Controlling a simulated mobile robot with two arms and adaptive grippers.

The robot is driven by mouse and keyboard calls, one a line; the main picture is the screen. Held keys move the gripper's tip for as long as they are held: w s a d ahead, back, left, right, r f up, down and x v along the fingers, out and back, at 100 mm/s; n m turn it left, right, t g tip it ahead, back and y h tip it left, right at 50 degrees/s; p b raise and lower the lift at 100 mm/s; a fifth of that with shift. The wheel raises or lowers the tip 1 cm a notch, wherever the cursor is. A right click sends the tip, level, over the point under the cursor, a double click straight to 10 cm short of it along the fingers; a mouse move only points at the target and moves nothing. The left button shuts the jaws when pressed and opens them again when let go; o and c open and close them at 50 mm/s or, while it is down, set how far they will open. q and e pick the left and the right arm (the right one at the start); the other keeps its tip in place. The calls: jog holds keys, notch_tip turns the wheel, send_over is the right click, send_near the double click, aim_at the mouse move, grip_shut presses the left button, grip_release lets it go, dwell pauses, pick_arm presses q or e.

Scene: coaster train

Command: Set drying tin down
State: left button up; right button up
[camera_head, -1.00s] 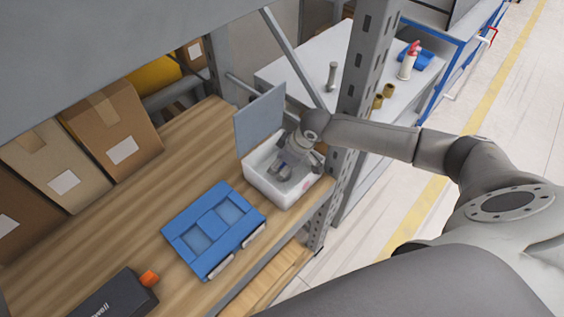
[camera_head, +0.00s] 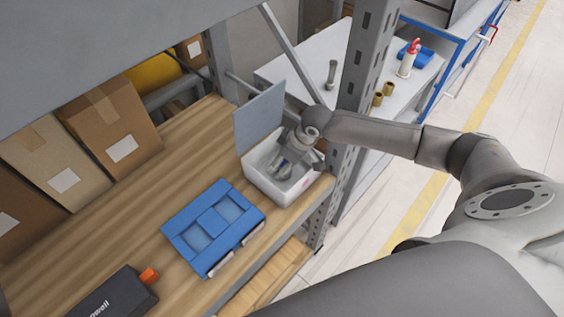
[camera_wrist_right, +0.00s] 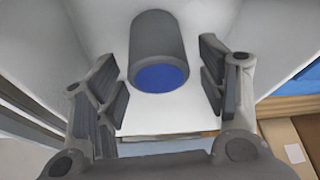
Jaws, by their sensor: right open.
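The drying tin looks to be the dark grey cylinder with a blue end (camera_wrist_right: 160,50) in the right wrist view. It is inside the white box (camera_head: 262,185), whose grey lid (camera_head: 259,119) stands open. My right gripper (camera_head: 284,170) reaches into the box from above. Its fingers are open in the right wrist view (camera_wrist_right: 165,92), one on each side of the tin, with a visible gap on both sides. In the head view the gripper mostly hides the tin. My left gripper is not in view.
The box stands on a wooden shelf (camera_head: 150,215) near a grey perforated upright (camera_head: 357,70). A blue folded crate (camera_head: 213,225) lies to its left. A black case (camera_head: 118,297) and cardboard boxes (camera_head: 112,125) are farther left. Bare shelf lies between them.

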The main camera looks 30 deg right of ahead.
jog(key=b+v, duration=0.1)
jog(key=v, duration=1)
jog(key=shift+r, duration=0.2)
